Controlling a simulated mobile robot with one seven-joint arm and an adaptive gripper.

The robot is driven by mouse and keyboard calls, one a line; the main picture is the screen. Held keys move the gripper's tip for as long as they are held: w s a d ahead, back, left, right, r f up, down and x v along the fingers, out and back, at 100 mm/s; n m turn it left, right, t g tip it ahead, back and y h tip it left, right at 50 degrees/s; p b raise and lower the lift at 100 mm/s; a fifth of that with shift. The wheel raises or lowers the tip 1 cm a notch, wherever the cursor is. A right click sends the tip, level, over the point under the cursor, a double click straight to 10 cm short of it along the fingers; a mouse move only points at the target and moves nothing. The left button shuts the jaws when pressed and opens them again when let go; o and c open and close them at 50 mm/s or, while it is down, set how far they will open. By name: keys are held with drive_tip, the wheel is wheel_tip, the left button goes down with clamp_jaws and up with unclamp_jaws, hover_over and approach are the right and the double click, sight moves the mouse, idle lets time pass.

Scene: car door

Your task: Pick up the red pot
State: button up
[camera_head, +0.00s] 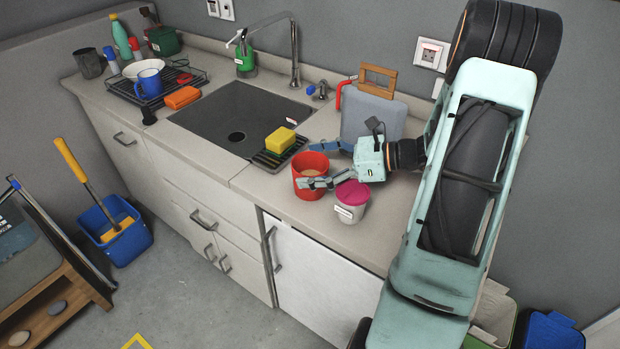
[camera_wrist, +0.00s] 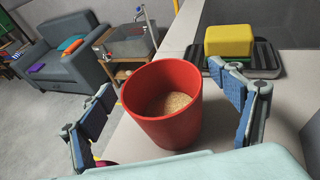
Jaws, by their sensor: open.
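The red pot (camera_head: 310,178) stands upright on the countertop, near its front edge and right of the sink. In the wrist view the red pot (camera_wrist: 164,112) is open at the top and has a light brown, grainy content inside. My gripper (camera_head: 325,165) is open, with one finger on the far side of the pot and one on the near side. In the wrist view the two blue-padded fingers of my gripper (camera_wrist: 165,122) stand left and right of the pot, with gaps showing. The pot's far lower side is hidden in the head view.
A white cup with a pink lid (camera_head: 351,200) stands close beside the pot, under my gripper. A yellow sponge (camera_head: 280,140) lies on a dark rack by the sink (camera_head: 235,118). A grey cutting board (camera_head: 372,115) leans at the wall behind my gripper.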

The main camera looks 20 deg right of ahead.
drive_tip(key=shift+w+a+f, duration=0.1)
drive_tip(key=shift+w+a, duration=0.05)
drive_tip(key=c, duration=2)
drive_tip(key=shift+o, duration=0.2)
